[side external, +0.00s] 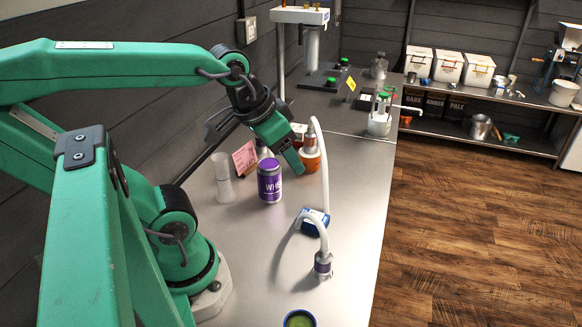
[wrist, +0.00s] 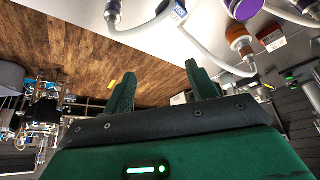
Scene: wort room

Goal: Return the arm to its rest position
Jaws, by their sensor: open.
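My green arm reaches over the steel bench (side external: 345,230) from the left in the side external view. My gripper (side external: 293,160) hangs above and beside the purple-labelled jar (side external: 270,182), angled down and to the right. In the wrist view my gripper (wrist: 162,82) shows two green fingers spread wide apart, with nothing between them. I cannot tell in the side external view how far the fingertip is from the jar and the orange-brown container (side external: 311,160) behind it.
A clear cylinder (side external: 223,178) and a pink card (side external: 245,157) stand left of the jar. A green-filled cup (side external: 299,319) sits at the near edge. The bench's right side is mostly clear.

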